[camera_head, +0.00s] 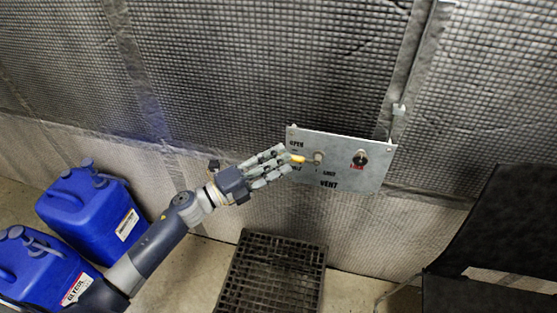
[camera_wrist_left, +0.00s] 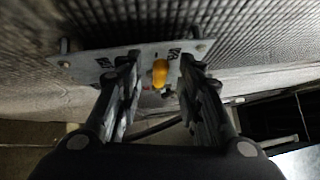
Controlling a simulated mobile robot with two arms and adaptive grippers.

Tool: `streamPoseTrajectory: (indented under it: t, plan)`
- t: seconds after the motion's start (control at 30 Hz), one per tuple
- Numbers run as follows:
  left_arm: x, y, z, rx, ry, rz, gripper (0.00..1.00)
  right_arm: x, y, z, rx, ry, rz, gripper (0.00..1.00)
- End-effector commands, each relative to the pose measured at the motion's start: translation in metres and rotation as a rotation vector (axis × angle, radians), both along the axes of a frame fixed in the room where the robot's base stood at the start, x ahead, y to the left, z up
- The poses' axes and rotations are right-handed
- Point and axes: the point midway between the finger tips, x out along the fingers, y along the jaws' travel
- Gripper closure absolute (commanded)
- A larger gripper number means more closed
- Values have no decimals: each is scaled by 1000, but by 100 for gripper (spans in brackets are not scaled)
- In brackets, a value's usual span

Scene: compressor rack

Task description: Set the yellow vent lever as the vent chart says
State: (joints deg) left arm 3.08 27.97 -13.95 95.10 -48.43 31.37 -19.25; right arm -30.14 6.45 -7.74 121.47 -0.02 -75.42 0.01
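The yellow vent lever (camera_head: 298,158) is on a grey metal panel (camera_head: 345,184) marked OPEN, SHUT and VENT, fixed to the padded wall. In the head view its yellow end points left from a round hub (camera_head: 318,157). My left gripper (camera_head: 284,163) is at the lever. In the left wrist view the yellow lever knob (camera_wrist_left: 159,74) sits between the two spread fingers of the left gripper (camera_wrist_left: 158,82), with a gap showing on both sides. No vent chart can be made out. My right gripper is not in view.
A black knob with a red mark (camera_head: 360,158) is at the panel's right. Two blue jerrycans (camera_head: 92,212) stand at the left by my left arm. A black grate (camera_head: 272,275) lies on the floor below the panel. A dark object (camera_head: 505,230) is at the right.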

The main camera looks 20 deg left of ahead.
Motion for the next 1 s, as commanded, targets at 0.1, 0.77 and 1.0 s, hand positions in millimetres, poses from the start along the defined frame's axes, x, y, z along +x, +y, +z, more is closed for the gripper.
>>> streamPoseTrajectory:
  t: [0.1,0.77,1.0]
  plan:
    - [4,-3,1,0,0,1,66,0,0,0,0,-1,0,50]
    - [4,-3,0,0,0,1,100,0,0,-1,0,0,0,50]
    - [10,-3,-3,-12,1,3,100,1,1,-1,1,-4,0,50]
